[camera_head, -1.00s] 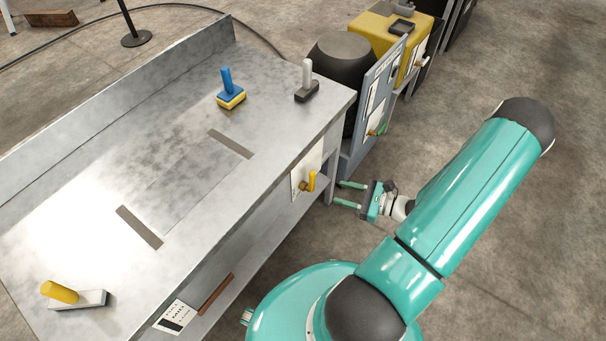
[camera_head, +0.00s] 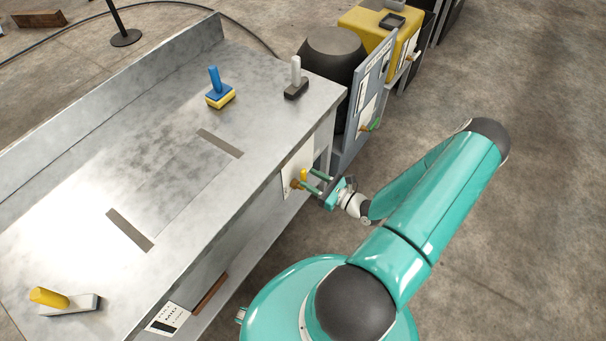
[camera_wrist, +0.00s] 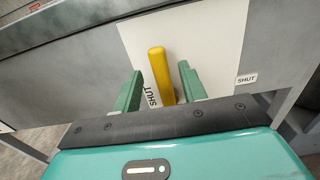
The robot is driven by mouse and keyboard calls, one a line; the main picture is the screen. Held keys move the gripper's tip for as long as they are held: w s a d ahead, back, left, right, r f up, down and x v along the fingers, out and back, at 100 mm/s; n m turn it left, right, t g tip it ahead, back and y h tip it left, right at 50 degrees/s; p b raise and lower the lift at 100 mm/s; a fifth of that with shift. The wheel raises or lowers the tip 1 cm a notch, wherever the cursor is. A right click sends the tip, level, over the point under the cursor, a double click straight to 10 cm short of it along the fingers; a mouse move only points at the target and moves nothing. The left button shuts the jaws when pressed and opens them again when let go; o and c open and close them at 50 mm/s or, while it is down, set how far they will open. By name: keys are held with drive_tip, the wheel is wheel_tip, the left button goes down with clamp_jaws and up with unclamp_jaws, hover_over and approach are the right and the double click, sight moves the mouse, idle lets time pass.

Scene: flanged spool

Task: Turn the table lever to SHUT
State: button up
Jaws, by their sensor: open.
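The table lever is a yellow handle (camera_head: 304,174) on a white plate (camera_head: 291,182) at the front side of the metal table (camera_head: 180,150). In the wrist view the yellow handle (camera_wrist: 161,74) stands nearly upright, leaning slightly left at its top, between my two green fingers. The white plate (camera_wrist: 205,40) carries the word SHUT beside the handle, partly covered by the left finger, and a small SHUT label (camera_wrist: 247,79) sits at its right edge. My gripper (camera_head: 311,180) is open, with a finger on each side of the handle. Gaps show on both sides. The lever's pivot is hidden in the wrist view.
A grey panel (camera_head: 366,95) with a green lever (camera_head: 374,124) stands beyond the table's right end. A black drum (camera_head: 333,50) and a yellow cabinet (camera_head: 375,32) are behind it. Blocks with blue, white and yellow handles rest on the tabletop. The floor at right is clear.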

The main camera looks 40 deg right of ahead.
sight(305, 176)
drive_tip(key=shift+x, duration=1.9)
drive_tip(key=shift+c, duration=0.2)
clamp_jaws()
